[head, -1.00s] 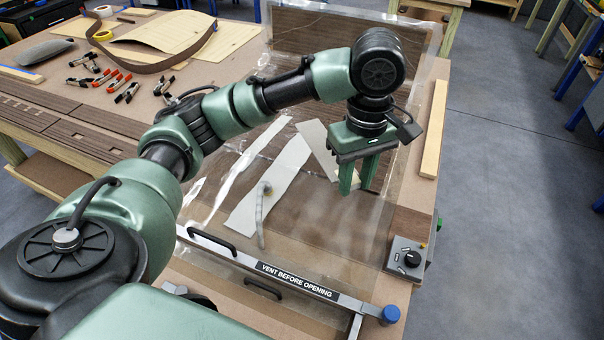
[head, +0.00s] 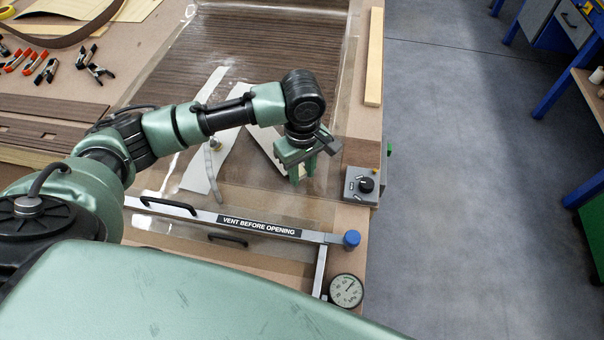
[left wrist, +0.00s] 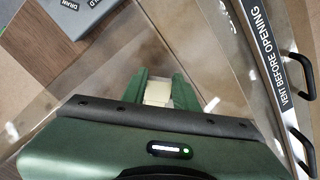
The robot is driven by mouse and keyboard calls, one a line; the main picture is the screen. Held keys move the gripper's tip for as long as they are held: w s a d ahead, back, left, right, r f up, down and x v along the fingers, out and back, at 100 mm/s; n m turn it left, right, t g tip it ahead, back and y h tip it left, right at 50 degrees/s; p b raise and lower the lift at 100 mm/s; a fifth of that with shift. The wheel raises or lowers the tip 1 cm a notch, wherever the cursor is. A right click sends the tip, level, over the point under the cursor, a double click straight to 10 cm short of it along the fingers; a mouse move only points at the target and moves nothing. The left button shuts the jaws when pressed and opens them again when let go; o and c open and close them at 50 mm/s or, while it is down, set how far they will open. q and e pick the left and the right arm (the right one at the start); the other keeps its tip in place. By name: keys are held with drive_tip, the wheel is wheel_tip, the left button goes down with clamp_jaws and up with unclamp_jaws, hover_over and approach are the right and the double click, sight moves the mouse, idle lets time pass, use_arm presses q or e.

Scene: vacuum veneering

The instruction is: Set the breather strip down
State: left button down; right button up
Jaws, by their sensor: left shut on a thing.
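My left gripper (head: 306,169) is shut, fingers pointing down, near the front right of the clear bagging sheet. In the left wrist view, a pale end of the breather strip (left wrist: 157,93) sits between the green fingers. In the head view, the breather strip (head: 264,148) is a narrow off-white band running up and left from the gripper. I cannot tell whether its held end touches the surface. A wider pale strip (head: 218,160) lies to its left, partly hidden by my arm. My right gripper is out of view.
A grey bar (head: 180,209) marked "VENT BEFORE OPENING" crosses the front, with a blue knob (head: 351,239) and a gauge (head: 346,291). A control box (head: 363,186) stands right of the gripper. A grey hose (head: 212,165) lies on the wider strip. Clamps (head: 46,71) lie far left.

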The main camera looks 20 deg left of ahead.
use_arm(q)
drive_tip(key=shift+f, duration=1)
drive_tip(key=c, duration=1.1)
unclamp_jaws()
